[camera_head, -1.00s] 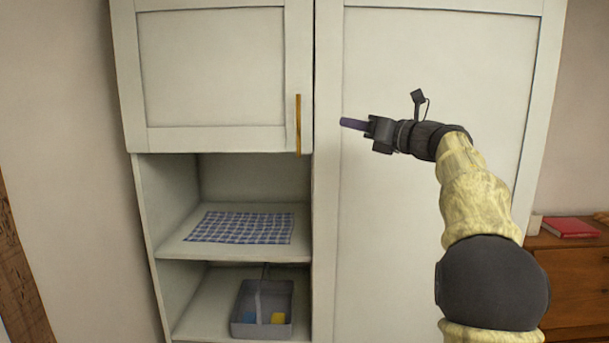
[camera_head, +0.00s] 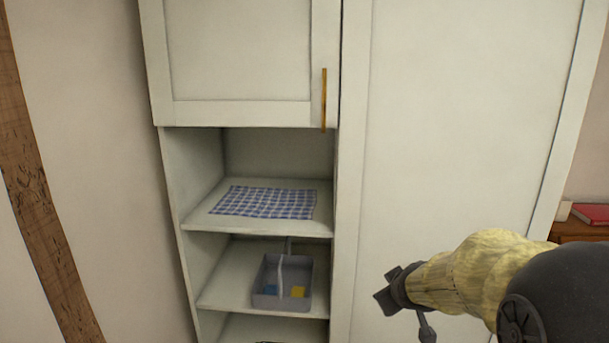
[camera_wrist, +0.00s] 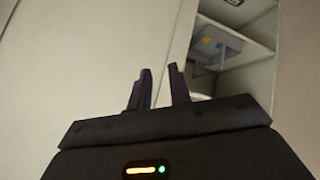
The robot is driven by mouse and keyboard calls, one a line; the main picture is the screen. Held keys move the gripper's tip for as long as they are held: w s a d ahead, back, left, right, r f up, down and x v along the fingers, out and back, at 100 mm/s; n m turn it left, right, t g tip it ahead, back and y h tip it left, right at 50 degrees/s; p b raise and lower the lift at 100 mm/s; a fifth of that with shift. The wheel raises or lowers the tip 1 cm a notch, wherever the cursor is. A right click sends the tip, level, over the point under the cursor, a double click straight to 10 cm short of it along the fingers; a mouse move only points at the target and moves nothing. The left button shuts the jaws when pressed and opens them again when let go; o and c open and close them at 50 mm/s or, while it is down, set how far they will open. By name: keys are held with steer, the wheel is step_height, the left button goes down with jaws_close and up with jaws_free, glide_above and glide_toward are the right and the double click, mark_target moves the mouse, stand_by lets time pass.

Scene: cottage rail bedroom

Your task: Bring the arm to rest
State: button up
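My arm reaches in from the lower right of the head view, in front of the tall closed cabinet door (camera_head: 450,130). My gripper (camera_head: 385,295) is low there and its fingers are hard to make out. In the wrist view, the two dark fingers of my gripper (camera_wrist: 161,75) stand apart with an empty gap between them. It holds nothing and appears clear of the cabinet.
Left of the arm are open shelves. A blue checked cloth (camera_head: 265,202) lies on the upper shelf. A grey divided caddy (camera_head: 268,300) with blue and yellow items stands below. The upper cabinet door (camera_head: 240,60) is shut. A red book (camera_head: 592,213) lies at far right.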

steer(key=s+a+f+m+g, duration=0.2)
steer(key=s+f, duration=0.3)
steer(key=s, duration=0.4)
steer(key=s+a+f+m+g+y, duration=0.1)
steer(key=s+a+f+m+g, duration=0.1)
steer(key=s, duration=0.7)
step_height(320, 180, down, 4)
steer(key=m+g, duration=0.1)
steer(key=g, duration=0.1)
steer(key=shift+s+a+r+m+g, duration=0.15)
steer(key=shift+s+m+g, duration=0.1)
steer(key=shift+m+g, duration=0.05)
